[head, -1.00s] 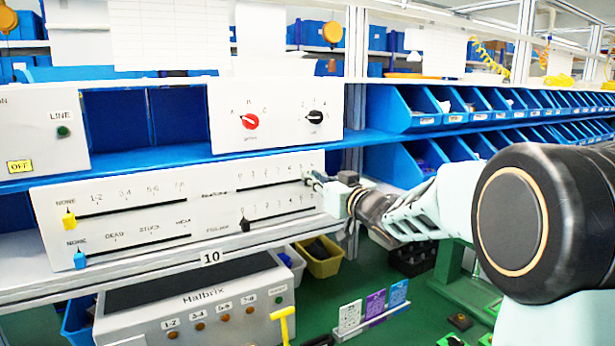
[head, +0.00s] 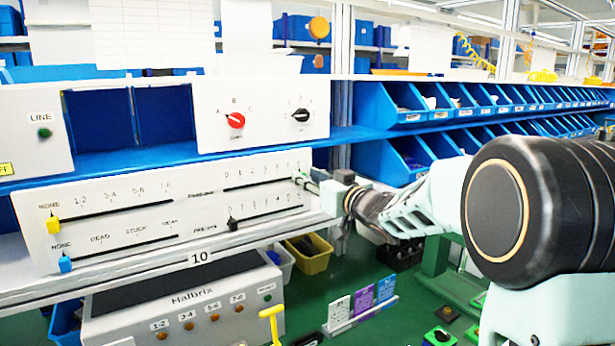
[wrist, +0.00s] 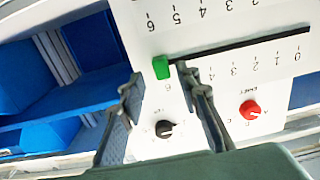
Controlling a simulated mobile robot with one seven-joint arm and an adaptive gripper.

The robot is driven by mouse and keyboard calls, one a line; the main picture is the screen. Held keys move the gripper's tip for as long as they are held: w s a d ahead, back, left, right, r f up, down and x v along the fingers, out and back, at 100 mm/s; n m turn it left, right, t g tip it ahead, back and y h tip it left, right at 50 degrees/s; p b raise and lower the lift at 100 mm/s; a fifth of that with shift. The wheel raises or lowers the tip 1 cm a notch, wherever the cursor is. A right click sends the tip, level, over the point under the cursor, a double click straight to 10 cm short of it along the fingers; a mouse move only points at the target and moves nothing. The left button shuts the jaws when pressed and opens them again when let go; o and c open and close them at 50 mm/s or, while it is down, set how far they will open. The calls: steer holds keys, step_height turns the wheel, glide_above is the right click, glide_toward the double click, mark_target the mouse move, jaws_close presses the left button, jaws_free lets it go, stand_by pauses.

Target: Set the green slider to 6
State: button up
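The green slider (wrist: 161,67) sits at the far end of its dark slot on the white panel (wrist: 130,25), beside the 6 of its scale in the wrist view. In the head view it is a small green spot (head: 299,177) at the slot's right end. My gripper (wrist: 160,75) is open, one finger on each side of the slider, with gaps visible between. In the head view my gripper (head: 309,184) points at the panel's right edge, and its tips are too small to read clearly.
A yellow slider (head: 53,226), a blue slider (head: 65,263) and a black slider (head: 233,224) share the panel. A red knob (head: 235,120) and a black knob (head: 301,115) are on the panel above. Blue bins (head: 405,105) stand at right.

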steer(key=v, duration=1.1)
steer(key=shift+d, duration=0.1)
